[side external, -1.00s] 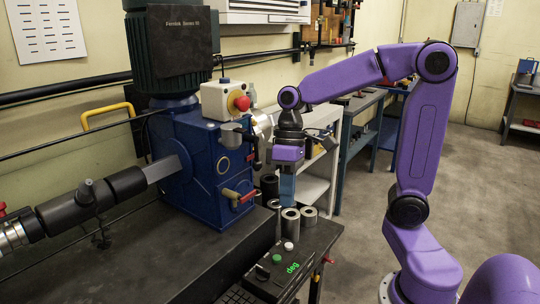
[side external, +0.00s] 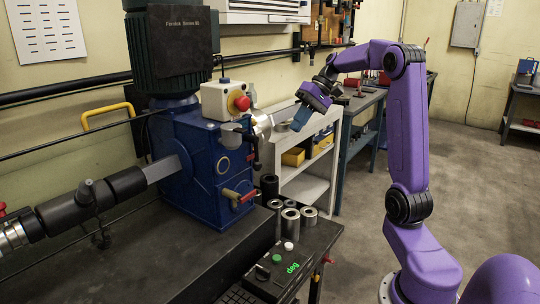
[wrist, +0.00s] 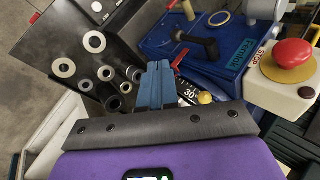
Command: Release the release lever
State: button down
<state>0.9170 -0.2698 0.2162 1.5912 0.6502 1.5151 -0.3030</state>
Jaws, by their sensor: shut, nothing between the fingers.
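A lever with a red grip (side external: 247,197) sits low on the front of the blue gearbox housing (side external: 190,180). A black handle (side external: 256,155) hangs higher on the same face and also shows in the wrist view (wrist: 197,42). I cannot tell for sure which one is the release lever. My gripper (side external: 301,119) is tilted, to the right of the housing and level with its upper part, apart from the red-gripped lever. In the wrist view its blue fingers (wrist: 160,72) are together and empty. They partly cover a red part and a scale marked 30° (wrist: 190,92).
A red stop button (side external: 242,103) sits on a cream box atop the housing. Several metal sockets (side external: 290,221) stand on the bench below my gripper. A control panel (side external: 290,262) reading "deg" is at the bench's front corner. A white shelf (side external: 310,180) stands behind.

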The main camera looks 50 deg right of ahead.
jog(key=shift+d+r, duration=0.2)
jog(key=shift+d, duration=0.5)
jog(key=w+a+r+x, duration=0.1)
jog(key=x, duration=1.2)
jog(key=shift+a+r, duration=0.2)
jog(key=shift+a, duration=0.25)
